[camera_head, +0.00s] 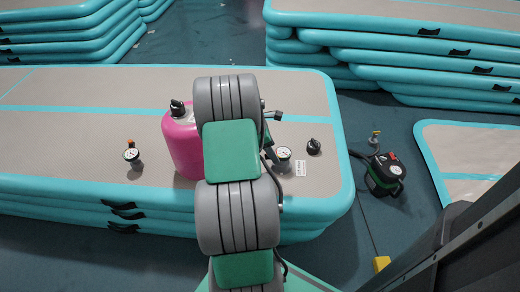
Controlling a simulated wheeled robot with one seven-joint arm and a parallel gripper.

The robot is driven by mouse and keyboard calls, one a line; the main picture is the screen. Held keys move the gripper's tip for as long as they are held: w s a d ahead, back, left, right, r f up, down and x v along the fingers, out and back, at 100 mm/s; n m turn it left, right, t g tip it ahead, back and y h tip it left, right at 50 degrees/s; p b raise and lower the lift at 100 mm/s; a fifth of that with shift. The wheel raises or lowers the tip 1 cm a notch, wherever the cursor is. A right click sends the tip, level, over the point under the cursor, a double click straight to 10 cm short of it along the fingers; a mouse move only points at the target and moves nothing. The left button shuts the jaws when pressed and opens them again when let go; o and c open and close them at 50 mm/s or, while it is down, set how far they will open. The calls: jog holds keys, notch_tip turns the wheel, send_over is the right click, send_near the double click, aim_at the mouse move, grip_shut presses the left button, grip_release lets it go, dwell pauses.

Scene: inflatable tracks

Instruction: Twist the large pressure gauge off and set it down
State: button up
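Two round white-faced gauges are on the stacked inflatable track's beige top. One gauge (283,154) is right of my arm, beside dark parts at my arm's end. The other gauge (132,155), with an orange tip above it, stands to the left, clear of the arm. I cannot tell from this view which gauge is the large one. My gripper (270,153) is mostly hidden behind my grey and green arm. Only dark parts show near the right gauge, and I cannot tell whether they touch it or whether the fingers are open.
A pink canister (180,140) stands just left of my arm, partly covered by it. A black knob-like fitting (314,146) and a small white label (300,168) are near the right gauge. A black and green pump (384,173) is on the floor. The track top (70,150) is clear at far left.

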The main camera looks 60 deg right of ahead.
jog(key=b, duration=0.3)
send_over(275, 168)
notch_tip(275, 168, down, 6)
jog(key=shift+f, duration=0.1)
jog(key=shift+s+d+f, duration=0.1)
jog(key=shift+d+f, duration=0.05)
jog(key=shift+f, duration=0.25)
jog(key=shift+r, duration=0.1)
jog(key=c, duration=1.4)
jog(key=shift+s+r+n+p, duration=0.15)
jog(key=shift+n+p, duration=0.25)
jog(key=shift+p, duration=0.25)
jog(key=n+p, duration=0.1)
jog(key=n+t+h+p, duration=0.1)
jog(key=p, duration=0.1)
jog(key=shift+s+a+n, duration=0.25)
jog(key=shift+s+n, duration=0.15)
jog(key=shift+s+n+t+p, duration=0.1)
jog(key=shift+n+t+p, duration=0.25)
jog(key=shift+n, duration=0.55)
